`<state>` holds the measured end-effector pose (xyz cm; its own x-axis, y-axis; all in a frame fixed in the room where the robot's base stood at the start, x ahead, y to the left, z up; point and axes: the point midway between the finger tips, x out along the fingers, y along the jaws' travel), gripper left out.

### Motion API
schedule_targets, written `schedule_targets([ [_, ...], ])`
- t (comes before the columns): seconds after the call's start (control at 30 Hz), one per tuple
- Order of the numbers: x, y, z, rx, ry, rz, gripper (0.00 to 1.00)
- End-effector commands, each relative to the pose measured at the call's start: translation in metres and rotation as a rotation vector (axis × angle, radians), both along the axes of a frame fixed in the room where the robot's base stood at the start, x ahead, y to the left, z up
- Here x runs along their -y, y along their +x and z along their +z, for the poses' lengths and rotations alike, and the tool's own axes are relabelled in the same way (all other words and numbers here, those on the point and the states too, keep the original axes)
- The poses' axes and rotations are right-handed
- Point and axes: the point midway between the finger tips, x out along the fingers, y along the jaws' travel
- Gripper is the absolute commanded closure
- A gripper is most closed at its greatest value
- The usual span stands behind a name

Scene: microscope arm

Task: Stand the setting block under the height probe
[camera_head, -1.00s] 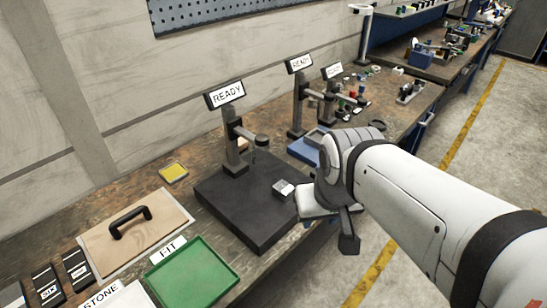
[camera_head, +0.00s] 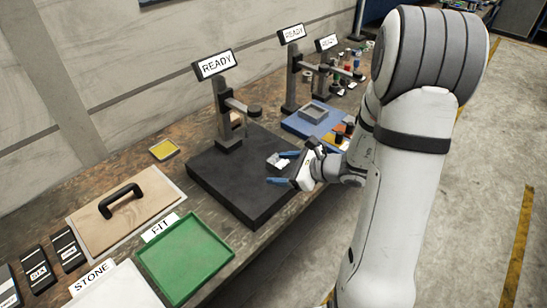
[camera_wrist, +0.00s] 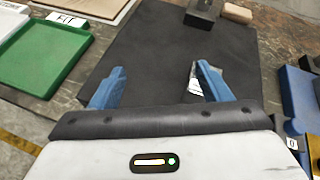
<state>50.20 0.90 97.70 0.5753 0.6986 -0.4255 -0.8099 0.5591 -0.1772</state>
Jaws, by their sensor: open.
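The setting block (camera_head: 277,162) is a small silver block on the black plate (camera_head: 225,180), near its right edge. The height probe (camera_head: 253,110) hangs on a side arm from a post with a READY sign, above the back of the plate. My gripper (camera_head: 276,169) is low over the plate with its blue fingers apart. In the wrist view, my gripper (camera_wrist: 160,74) has nothing between its fingers but bare plate at the middle. The block (camera_wrist: 193,82) shows there close by the right finger, which partly hides it. I cannot tell whether they touch.
A green tray (camera_head: 186,262) marked FIT and a tan board (camera_head: 125,212) with a black handle lie left of the plate. A yellow pad (camera_head: 164,149) lies behind. A blue base (camera_head: 312,118) with another READY stand is at the back right. The plate's left part is clear.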

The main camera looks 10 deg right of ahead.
Motion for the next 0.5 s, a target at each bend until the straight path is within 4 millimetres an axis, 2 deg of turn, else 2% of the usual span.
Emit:
schedule_targets([
  [0.03, 0.014, 0.009, -0.016, -0.032, 0.048, -0.089, 0.29],
  [0.2, 0.045, 0.027, -0.041, -0.081, 0.144, -0.281, 0.29],
  [0.33, 0.050, 0.035, -0.048, -0.093, 0.165, -0.327, 0.29],
  [0.5, 0.040, 0.049, -0.055, -0.095, 0.166, -0.329, 0.29],
])
